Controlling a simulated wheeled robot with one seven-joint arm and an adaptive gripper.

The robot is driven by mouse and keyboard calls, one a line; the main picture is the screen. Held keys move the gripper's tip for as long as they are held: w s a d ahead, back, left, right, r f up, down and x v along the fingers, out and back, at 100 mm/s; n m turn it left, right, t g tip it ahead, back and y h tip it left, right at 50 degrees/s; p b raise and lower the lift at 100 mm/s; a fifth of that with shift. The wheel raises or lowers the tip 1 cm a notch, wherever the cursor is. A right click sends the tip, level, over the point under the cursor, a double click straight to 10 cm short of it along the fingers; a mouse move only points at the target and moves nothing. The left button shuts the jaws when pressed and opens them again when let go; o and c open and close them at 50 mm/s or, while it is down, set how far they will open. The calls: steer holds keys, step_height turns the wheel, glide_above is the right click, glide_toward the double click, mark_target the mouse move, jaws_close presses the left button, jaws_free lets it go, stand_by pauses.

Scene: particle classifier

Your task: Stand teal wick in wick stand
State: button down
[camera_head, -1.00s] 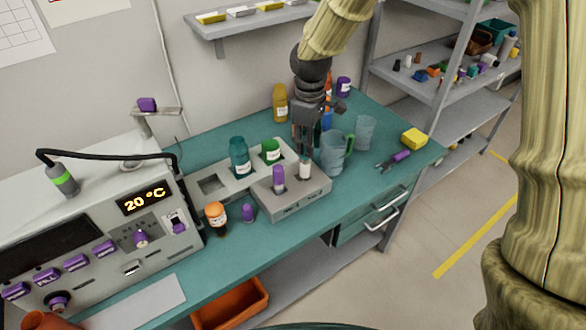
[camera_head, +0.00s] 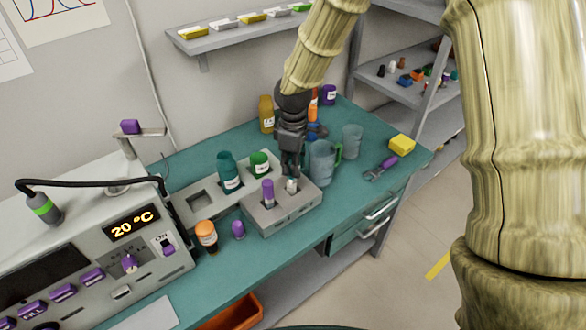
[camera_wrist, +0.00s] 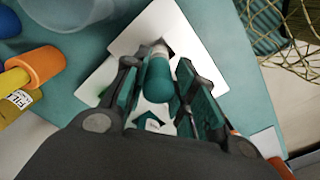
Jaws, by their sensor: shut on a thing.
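My gripper (camera_head: 290,170) points down over the right part of the grey wick stand (camera_head: 283,218). It is shut on the teal wick, whose rounded teal top (camera_wrist: 158,82) shows between the fingers in the wrist view. In the head view the fingers hide the teal part, and only the pale lower part (camera_head: 291,185) shows below them. That lower end is at the right-hand slot of the stand; I cannot tell how deep it sits. The wick looks roughly upright. A purple wick (camera_head: 267,192) stands in the slot to its left.
A grey holder (camera_head: 190,205) with a teal bottle (camera_head: 228,172) and a green-capped one (camera_head: 259,163) is behind the stand. A blue-grey jug (camera_head: 322,164) stands close right of my gripper. An orange-capped bottle (camera_head: 206,235) and small purple thing (camera_head: 238,228) are at left.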

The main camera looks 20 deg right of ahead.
steer(key=shift+f, duration=1.15)
steer(key=shift+f, duration=0.15)
steer(key=c, duration=1.1)
jaws_free()
steer(key=shift+c, duration=0.2)
step_height(320, 180, up, 12)
steer(key=shift+r+b, duration=0.15)
steer(key=shift+b, duration=0.65)
